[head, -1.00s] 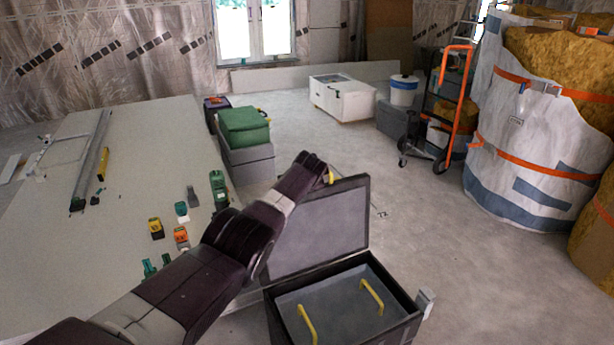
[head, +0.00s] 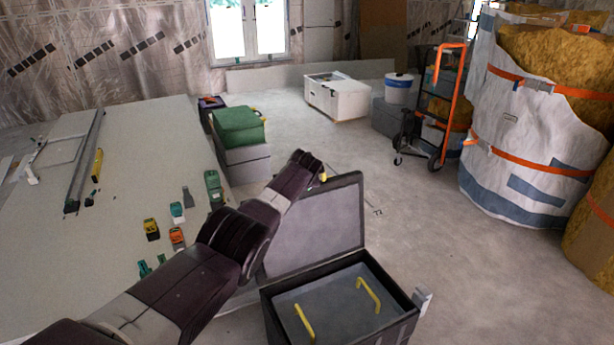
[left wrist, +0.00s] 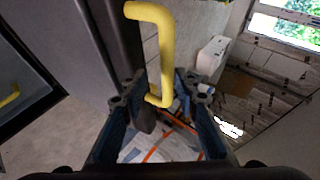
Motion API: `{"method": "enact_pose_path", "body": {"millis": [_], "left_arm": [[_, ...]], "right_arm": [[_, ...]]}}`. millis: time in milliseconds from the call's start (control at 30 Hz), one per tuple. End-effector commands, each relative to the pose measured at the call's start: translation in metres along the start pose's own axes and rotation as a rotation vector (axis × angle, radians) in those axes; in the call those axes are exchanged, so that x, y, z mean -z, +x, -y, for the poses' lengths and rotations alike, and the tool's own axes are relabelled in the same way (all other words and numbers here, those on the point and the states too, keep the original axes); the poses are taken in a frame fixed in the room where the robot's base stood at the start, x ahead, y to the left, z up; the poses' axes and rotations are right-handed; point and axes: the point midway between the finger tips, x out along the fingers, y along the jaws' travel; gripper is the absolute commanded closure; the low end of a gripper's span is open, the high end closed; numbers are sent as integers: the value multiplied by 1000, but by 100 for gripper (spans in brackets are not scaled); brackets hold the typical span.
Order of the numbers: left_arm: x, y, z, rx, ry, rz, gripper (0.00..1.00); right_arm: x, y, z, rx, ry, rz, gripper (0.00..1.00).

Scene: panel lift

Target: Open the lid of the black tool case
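The black tool case (head: 342,335) stands at the bottom centre of the head view. Its lid (head: 318,222) stands raised, tilted back on the far left side, and the grey interior with two yellow handles (head: 368,294) is exposed. My left arm reaches in front of the lid's left side to its top edge. In the left wrist view, a yellow handle (left wrist: 166,55) on the lid (left wrist: 95,45) lies between the spread fingers of my left gripper (left wrist: 160,98), with space visible beside it. In the head view those fingers are hidden. My right gripper is not in view.
A large board (head: 105,180) with small tools lies at left. A green case (head: 238,126) on a grey box is beyond the lid. A white crate (head: 338,98), an orange hand truck (head: 450,105) and large wrapped insulation (head: 525,130) stand farther back and right. Floor right of the case is clear.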

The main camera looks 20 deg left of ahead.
Motion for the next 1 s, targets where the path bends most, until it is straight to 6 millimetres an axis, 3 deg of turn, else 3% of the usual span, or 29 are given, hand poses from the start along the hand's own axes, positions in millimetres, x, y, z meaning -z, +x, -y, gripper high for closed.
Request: {"method": "enact_pose_path", "body": {"millis": [467,1000], "left_arm": [[-1,-19,0,1,0,0,71],[0,-74,0,2,0,-2,71]], "right_arm": [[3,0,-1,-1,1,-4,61],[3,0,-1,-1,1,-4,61]]}}
